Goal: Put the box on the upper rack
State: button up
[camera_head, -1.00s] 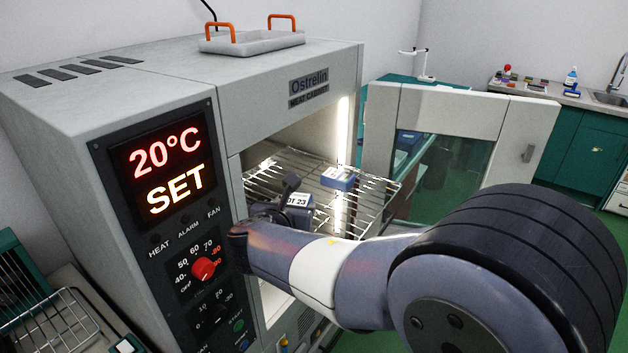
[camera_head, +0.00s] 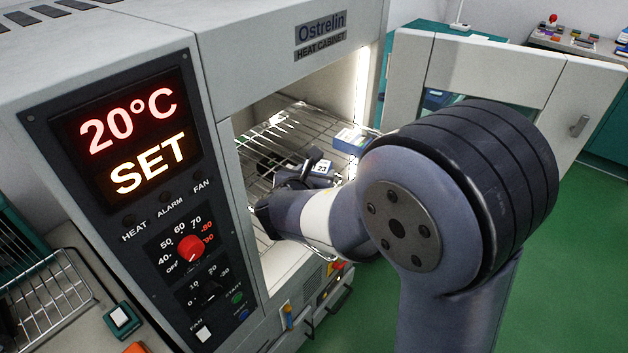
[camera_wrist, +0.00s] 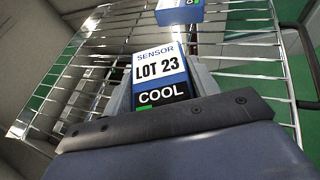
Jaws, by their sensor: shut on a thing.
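My gripper (camera_wrist: 163,84) is shut on a blue and white box (camera_wrist: 160,66) with a label reading SENSOR LOT 23 COOL. In the head view my gripper (camera_head: 300,176) is inside the open heat cabinet, and part of the box's label (camera_head: 322,168) shows beside it. The wire rack (camera_head: 268,142) lies under and behind the box; its bars also show in the wrist view (camera_wrist: 245,62). I cannot tell whether the box touches the rack. My arm hides part of the box and the rack's front right.
A second blue and white box (camera_head: 350,139) stands on the rack, ahead of the held one in the wrist view (camera_wrist: 178,10). The cabinet (camera_head: 240,30) frames the opening, and its door (camera_head: 500,75) stands open at right. Bare rack lies left of the boxes.

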jog(key=shift+f, duration=0.95)
jog(key=shift+f, duration=0.2)
jog(key=o, duration=1.1)
jog(key=shift+r, duration=0.1)
jog(key=shift+r, duration=0.15)
jog(key=v, duration=1.2)
